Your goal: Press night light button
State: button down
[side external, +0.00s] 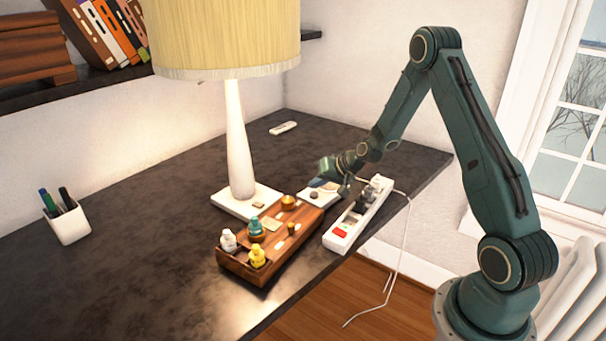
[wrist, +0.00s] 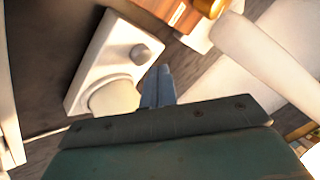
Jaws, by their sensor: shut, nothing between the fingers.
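The night light (side external: 318,197) is a small white plate on the dark desk, behind the wooden organizer. In the wrist view its white plate (wrist: 98,45) carries a grey round button (wrist: 140,52) and a pale dome (wrist: 113,98). My gripper (side external: 344,190) is low over the desk beside the night light, partly in front of it. In the wrist view the blue-grey fingers of my gripper (wrist: 160,72) are together and empty, just below the button in the picture. I cannot tell whether they touch the plate. The dome is partly hidden by my gripper.
A lit table lamp (side external: 240,150) stands left of the night light. A wooden organizer (side external: 275,240) with small bottles is in front. A white power strip (side external: 343,231) with plugs and a cable lies to the right, near the desk edge. A pen cup (side external: 68,225) stands far left.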

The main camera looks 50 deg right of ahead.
aim_at(317, 195)
jog(key=shift+r, duration=2.4)
jog(key=s+a+r+n+g, duration=0.1)
jog(key=s+a+r+n, duration=0.2)
jog(key=s+a+r, duration=0.35)
jog(key=s+a+r+n+g, duration=0.15)
jog(key=s+a+r, duration=0.25)
jog(key=a+r, duration=0.5)
jog(key=s+a+r+n, duration=0.1)
jog(key=s+a+r, duration=0.1)
jog(key=s, duration=0.8)
jog(key=s+a+r+n+g+h, duration=0.1)
jog(key=s+a+r+n, duration=0.1)
jog(key=s, duration=0.9)
jog(key=shift+s+a+r, duration=0.15)
jog(key=shift+a+r, duration=0.45)
jog(key=shift+a, duration=0.1)
